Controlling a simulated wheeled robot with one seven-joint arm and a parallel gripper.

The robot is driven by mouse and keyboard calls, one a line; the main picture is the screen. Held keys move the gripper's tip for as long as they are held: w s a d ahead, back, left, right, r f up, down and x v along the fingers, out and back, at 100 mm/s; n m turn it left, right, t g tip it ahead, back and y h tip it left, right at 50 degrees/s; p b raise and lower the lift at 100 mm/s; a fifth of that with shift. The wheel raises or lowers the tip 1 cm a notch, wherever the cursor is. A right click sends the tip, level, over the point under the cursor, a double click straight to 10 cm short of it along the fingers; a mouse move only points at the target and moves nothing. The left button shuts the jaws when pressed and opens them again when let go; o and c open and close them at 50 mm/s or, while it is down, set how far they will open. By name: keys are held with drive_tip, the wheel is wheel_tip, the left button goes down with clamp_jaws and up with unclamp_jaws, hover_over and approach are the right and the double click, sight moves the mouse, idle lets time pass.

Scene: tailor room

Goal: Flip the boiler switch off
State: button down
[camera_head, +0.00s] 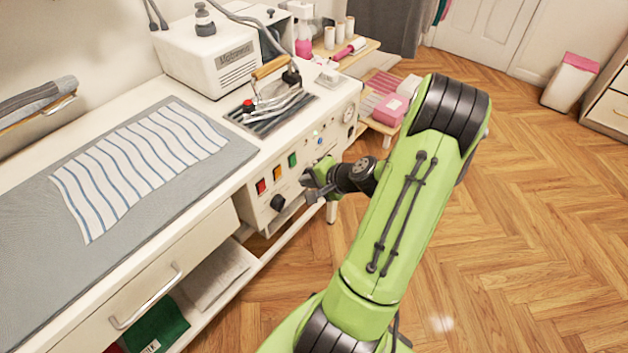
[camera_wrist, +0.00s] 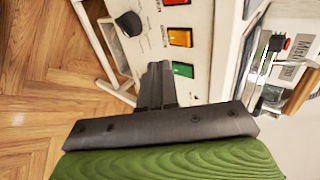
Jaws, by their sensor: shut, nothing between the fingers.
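The white control panel (camera_head: 257,207) on the front of the ironing station carries a red switch (camera_head: 261,187), an orange switch (camera_head: 277,173) and a green switch (camera_head: 292,159), with a black knob (camera_head: 277,203) below. The wrist view shows the red (camera_wrist: 177,3), orange (camera_wrist: 181,38) and green (camera_wrist: 183,70) switches and the knob (camera_wrist: 128,24). I cannot read which one is labelled boiler. My gripper (camera_head: 308,184) is shut and empty, in front of the panel. In the wrist view its fingertips (camera_wrist: 158,66) appear beside the green switch; contact cannot be told.
A steam iron (camera_head: 275,95) rests on its stand above the panel, behind it a white boiler box (camera_head: 210,60). Striped cloth (camera_head: 140,160) lies on the grey ironing surface. A drawer handle (camera_head: 147,300) sticks out at lower left. Wooden floor (camera_head: 540,200) is open to the right.

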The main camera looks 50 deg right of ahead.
sight(279, 168)
drive_tip(key=w, duration=0.2)
drive_tip(key=w+f, duration=0.1)
drive_tip(key=w, duration=0.1)
drive_tip(key=w+f+b, duration=0.1)
drive_tip(key=w, duration=0.1)
drive_tip(key=shift+w+a+f, duration=0.1)
drive_tip(key=shift+w+a, duration=0.05)
drive_tip(key=shift+w, duration=0.45)
drive_tip(key=shift+w, duration=0.1)
drive_tip(key=shift+w, duration=0.2)
drive_tip(key=shift+r, duration=0.25)
drive_tip(key=shift+r+p, duration=0.8)
drive_tip(key=shift+f, duration=0.1)
